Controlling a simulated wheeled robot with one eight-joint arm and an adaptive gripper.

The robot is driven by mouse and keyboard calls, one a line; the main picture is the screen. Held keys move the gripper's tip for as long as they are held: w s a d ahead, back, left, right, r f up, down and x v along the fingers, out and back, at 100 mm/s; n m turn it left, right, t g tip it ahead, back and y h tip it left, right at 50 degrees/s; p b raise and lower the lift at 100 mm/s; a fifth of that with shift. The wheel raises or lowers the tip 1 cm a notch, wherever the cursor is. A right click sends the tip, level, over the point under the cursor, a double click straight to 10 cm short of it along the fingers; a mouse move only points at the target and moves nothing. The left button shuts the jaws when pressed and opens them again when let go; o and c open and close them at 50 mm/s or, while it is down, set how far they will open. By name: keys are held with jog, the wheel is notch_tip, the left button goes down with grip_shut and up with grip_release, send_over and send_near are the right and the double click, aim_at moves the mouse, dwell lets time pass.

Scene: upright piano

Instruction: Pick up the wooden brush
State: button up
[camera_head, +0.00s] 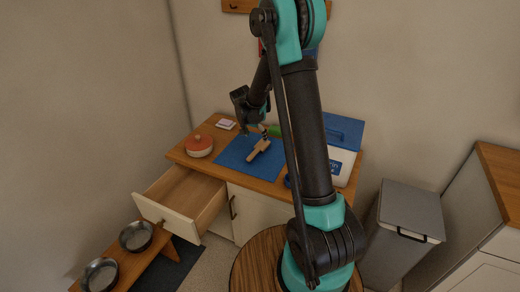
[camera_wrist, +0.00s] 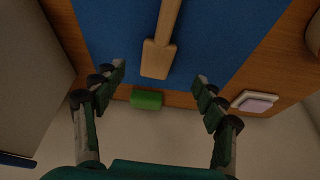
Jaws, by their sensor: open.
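The wooden brush (camera_head: 258,149) lies on a blue mat (camera_head: 234,150) on the wooden counter. In the wrist view, the brush (camera_wrist: 156,58) shows a light rectangular wooden end and a handle running up out of frame; its bristles are not visible. My gripper (camera_head: 263,128) is above the back part of the mat near the brush. In the wrist view, my gripper (camera_wrist: 161,71) is open and empty, with the fingertips apart on either side of the brush's wide end. I cannot tell the exact height between them.
A green block (camera_wrist: 146,99) lies close to the brush's wide end. A dish with a pink bar (camera_wrist: 254,102), a red-lidded pot (camera_head: 199,145) and a white box with a blue lid (camera_head: 344,135) stand around the mat. A drawer (camera_head: 178,200) is open at the front left.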

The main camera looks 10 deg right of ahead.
aim_at(260, 146)
jog(key=shift+x, duration=4.35)
jog(key=shift+s+d, duration=0.1)
jog(key=shift+d, duration=0.05)
jog(key=c, duration=1.3)
jog(key=shift+r, duration=0.15)
